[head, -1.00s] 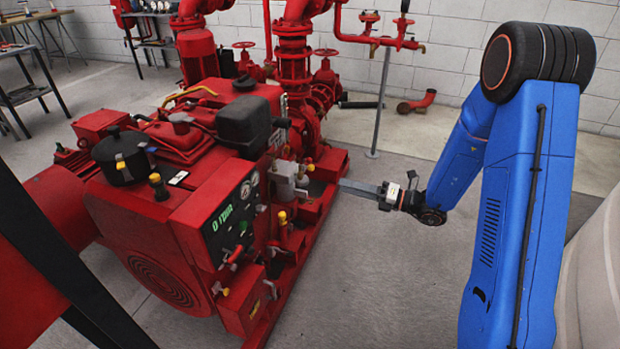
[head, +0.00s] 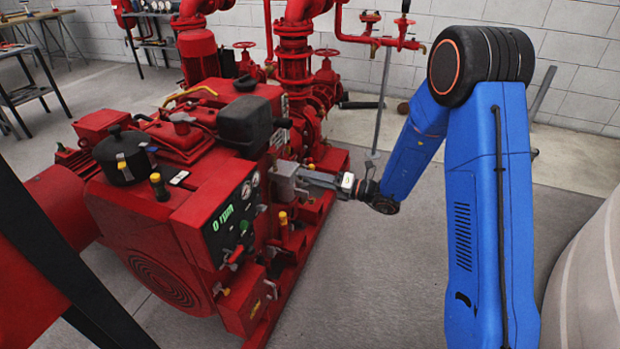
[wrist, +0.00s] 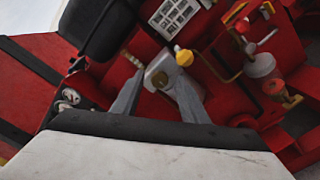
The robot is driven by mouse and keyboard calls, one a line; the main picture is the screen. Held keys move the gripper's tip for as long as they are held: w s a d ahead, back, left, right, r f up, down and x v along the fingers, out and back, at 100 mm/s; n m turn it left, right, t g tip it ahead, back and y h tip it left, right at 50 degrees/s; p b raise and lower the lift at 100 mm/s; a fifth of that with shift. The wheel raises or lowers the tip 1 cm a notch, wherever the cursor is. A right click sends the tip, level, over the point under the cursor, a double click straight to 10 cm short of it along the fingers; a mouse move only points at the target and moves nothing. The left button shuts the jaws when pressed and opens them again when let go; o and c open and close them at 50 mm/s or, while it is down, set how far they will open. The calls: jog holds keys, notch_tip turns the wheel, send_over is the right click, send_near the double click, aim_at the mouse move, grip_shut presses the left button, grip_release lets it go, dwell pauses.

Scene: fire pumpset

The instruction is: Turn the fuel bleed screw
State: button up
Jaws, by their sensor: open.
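A grey metal block (head: 286,184) stands on the near side of the red pumpset. In the wrist view this grey block (wrist: 163,72) lies between and just beyond the two fingertips, with a small round screw-like detail (wrist: 160,79) on its face. This may be the fuel bleed screw, but it is too small to be sure. My gripper (head: 304,180) is open and points left at the block; its two fingers also frame the block in the wrist view (wrist: 158,92). I cannot tell whether the fingers touch it.
A yellow-topped knob (wrist: 183,57) sits right beside the block. A black tank (head: 245,122) overhangs up and left. The control panel (head: 232,215) is nearer the camera. A clear filter bowl with red fittings (wrist: 262,65) stands to the right in the wrist view.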

grip_shut()
dwell(0.4)
jog(key=shift+s+n, duration=0.1)
jog(key=shift+n, duration=10.1)
jog(key=shift+f, duration=0.1)
